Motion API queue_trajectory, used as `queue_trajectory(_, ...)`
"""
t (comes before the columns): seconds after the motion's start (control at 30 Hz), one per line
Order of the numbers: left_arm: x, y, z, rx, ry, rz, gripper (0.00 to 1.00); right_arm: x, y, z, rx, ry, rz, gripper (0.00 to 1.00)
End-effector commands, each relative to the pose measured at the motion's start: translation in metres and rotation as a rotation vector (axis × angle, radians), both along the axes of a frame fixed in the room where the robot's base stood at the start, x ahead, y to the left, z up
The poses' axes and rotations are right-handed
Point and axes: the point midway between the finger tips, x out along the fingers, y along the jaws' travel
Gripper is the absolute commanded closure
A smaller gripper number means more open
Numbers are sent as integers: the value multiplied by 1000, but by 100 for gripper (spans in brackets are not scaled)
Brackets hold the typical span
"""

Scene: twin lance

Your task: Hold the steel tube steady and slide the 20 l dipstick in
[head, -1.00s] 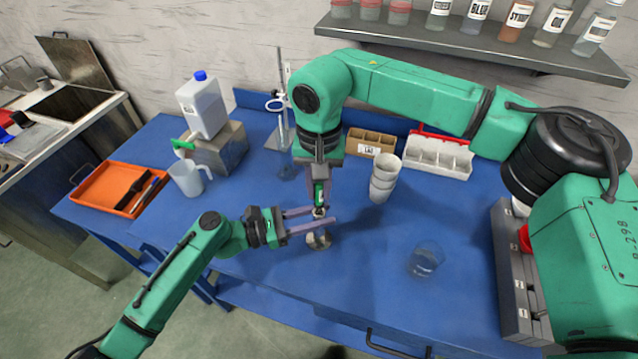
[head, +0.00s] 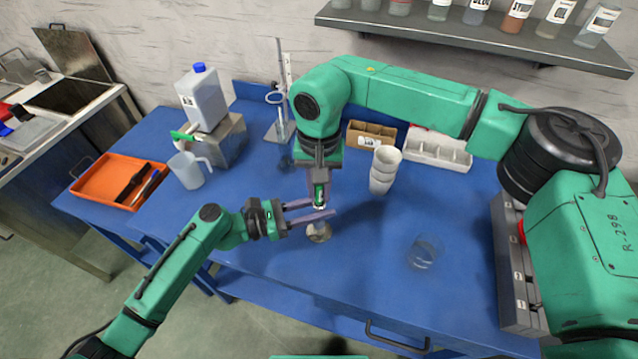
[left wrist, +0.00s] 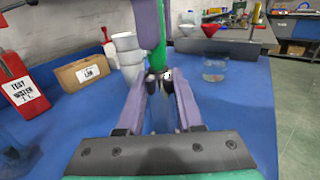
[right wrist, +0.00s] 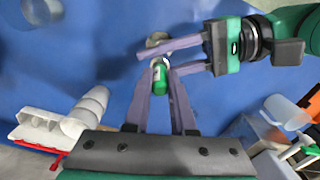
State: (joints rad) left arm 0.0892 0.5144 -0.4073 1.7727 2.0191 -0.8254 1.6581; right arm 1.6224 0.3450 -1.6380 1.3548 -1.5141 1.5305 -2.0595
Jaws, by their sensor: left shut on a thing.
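The steel tube's round base (head: 318,232) stands on the blue bench near its front edge. The handle also shows in the head view (head: 320,192). The handle is close to the left fingers. The dipstick's lower end is hidden, so I cannot tell how deep it sits.
Stacked white cups (head: 384,170) stand just right of my right gripper. A clear beaker (head: 423,254) is farther right. A ring stand (head: 280,120), a jug (head: 190,170), a canister (head: 203,98) and an orange tray (head: 108,180) are left.

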Motion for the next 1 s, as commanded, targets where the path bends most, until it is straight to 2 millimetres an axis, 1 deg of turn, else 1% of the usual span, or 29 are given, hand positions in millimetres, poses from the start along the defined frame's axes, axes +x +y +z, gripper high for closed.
queue_trajectory(0.03,0,0,0,0,0,0,100,0,0,0,0,0,0,58)
queue_trajectory(0.07,0,0,0,0,0,0,100,0,0,0,0,0,0,47)
queue_trajectory(0.1,0,0,0,0,0,0,100,0,0,0,0,0,0,42)
queue_trajectory(0.37,0,0,0,0,0,0,100,0,0,1,0,0,0,42)
queue_trajectory(0.47,0,0,0,0,0,0,100,1,0,8,0,-2,-1,42)
queue_trajectory(0.57,0,0,0,0,0,0,100,1,0,26,2,-3,-1,42)
queue_trajectory(0.8,0,0,0,0,0,0,100,0,0,91,0,-3,0,42)
queue_trajectory(0.9,0,0,0,0,0,0,100,0,0,109,0,-2,0,42)
queue_trajectory(1.0,0,0,0,0,0,0,100,0,0,119,0,-1,0,42)
